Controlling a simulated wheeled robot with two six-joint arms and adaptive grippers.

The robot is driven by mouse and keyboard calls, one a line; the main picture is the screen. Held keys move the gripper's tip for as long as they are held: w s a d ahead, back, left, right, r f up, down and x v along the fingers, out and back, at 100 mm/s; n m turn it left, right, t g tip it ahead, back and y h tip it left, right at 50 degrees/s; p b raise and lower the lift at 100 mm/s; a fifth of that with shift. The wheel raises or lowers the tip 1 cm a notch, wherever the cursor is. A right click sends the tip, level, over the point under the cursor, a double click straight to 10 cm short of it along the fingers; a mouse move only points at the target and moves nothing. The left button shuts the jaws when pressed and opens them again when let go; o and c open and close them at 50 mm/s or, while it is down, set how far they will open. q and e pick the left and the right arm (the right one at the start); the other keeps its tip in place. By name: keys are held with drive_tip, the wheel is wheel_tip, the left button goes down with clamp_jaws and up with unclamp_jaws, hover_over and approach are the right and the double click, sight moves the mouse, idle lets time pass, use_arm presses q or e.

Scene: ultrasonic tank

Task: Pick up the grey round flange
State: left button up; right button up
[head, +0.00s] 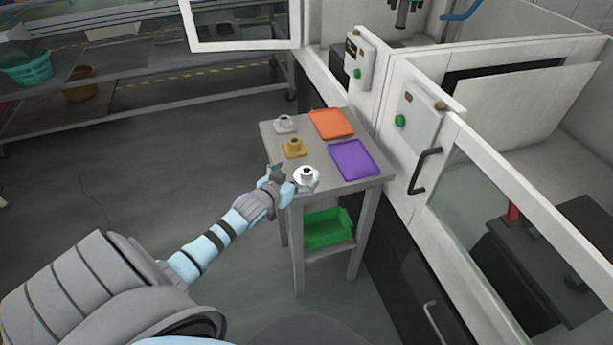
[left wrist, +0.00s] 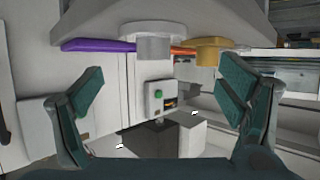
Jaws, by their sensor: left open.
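The grey round flange (head: 306,175) is pale, almost white, with a round base and a short hub with a dark bore. It sits at the near left corner of the small table (head: 369,185). My left gripper (head: 293,179) is open at that corner, close beside the flange; I cannot tell if it touches. In the left wrist view, which looks upside down, the open fingers (left wrist: 160,115) stand wide apart. A grey hub (left wrist: 155,47) shows beyond them, under a broad grey surface. My right gripper is not in view.
A gold flange (head: 294,148) and a grey square-based one (head: 285,124) stand farther back. An orange tray (head: 331,124) and a purple tray (head: 354,160) lie on the right. A green bin (head: 327,229) is on the lower shelf. A machine with a door handle (head: 424,171) borders the table.

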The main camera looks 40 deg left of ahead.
sight(307, 170)
use_arm(q)
drive_tip(key=x, duration=0.1)
drive_tip(key=b+x, duration=0.1)
drive_tip(key=x, duration=0.1)
drive_tip(key=d+b+x, duration=0.1)
drive_tip(key=x, duration=0.1)
drive_tip(key=shift+w+a+f, duration=0.15)
drive_tip(key=shift+w+f, duration=0.05)
drive_tip(key=shift+f, duration=0.05)
drive_tip(key=shift+w+b, duration=0.25)
drive_tip(key=shift+b, duration=0.05)
drive_tip(key=shift+a, duration=0.1)
drive_tip(key=shift+c, duration=0.3)
